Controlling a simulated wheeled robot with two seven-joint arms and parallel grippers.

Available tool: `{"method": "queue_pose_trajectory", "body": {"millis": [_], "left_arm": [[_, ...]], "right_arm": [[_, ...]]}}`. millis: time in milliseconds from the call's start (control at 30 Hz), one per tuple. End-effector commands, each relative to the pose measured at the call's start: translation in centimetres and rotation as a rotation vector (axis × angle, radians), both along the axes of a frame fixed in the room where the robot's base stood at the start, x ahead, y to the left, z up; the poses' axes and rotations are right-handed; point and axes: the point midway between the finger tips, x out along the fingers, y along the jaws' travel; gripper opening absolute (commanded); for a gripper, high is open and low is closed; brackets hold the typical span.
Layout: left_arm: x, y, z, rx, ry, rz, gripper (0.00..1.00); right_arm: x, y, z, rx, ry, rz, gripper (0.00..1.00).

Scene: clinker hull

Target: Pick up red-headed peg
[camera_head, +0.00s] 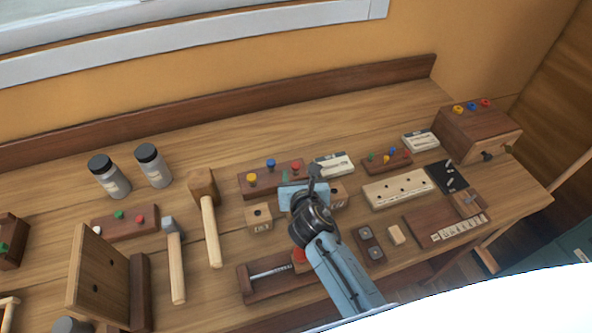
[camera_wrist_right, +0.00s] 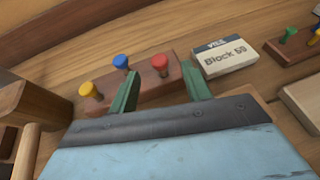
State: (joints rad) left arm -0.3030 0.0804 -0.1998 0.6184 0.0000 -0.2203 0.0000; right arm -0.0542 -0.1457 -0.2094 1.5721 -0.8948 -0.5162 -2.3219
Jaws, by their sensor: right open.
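A red-headed peg (camera_wrist_right: 160,64) stands in a dark red-brown wooden block (camera_wrist_right: 152,88), at the right end of a row with a blue-headed peg (camera_wrist_right: 121,62) and a yellow-headed peg (camera_wrist_right: 89,90). My right gripper (camera_wrist_right: 158,72) is open and empty, and in the wrist view the red head shows between its two green fingers. I cannot tell how far beyond the fingertips the peg is. In the head view the right gripper (camera_head: 300,179) covers the right end of the same block (camera_head: 256,189), so this peg is barely visible there. My left gripper is not in view.
A labelled carton (camera_wrist_right: 217,58) lies right of the block. Mallets (camera_head: 211,233), a clamp-like tool (camera_head: 262,280) and small wooden blocks (camera_head: 259,217) lie around the arm. Other red-headed pegs stand on a left rack (camera_head: 125,228) and a right-hand box (camera_head: 480,127). The bench's back strip is clear.

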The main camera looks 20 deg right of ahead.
Motion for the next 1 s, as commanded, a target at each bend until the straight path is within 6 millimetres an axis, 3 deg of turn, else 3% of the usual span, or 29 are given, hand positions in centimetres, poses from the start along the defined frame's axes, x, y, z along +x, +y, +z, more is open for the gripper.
{"method": "queue_pose_trajectory", "body": {"millis": [200, 500, 867, 1000], "left_arm": [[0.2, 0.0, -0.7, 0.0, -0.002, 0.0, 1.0], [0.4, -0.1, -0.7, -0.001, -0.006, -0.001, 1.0], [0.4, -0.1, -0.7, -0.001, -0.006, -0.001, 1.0], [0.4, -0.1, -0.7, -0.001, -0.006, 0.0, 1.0]], "right_arm": [[2.7, -0.4, -1.2, 0.001, 0.0, 0.0, 0.49], [3.2, -0.5, -1.3, 0.0, 0.0, 0.0, 0.49], [3.1, -0.5, -1.3, 0.0, 0.0, 0.0, 0.03], [3.1, -0.5, -1.3, 0.0, 0.0, 0.0, 0.01]]}}
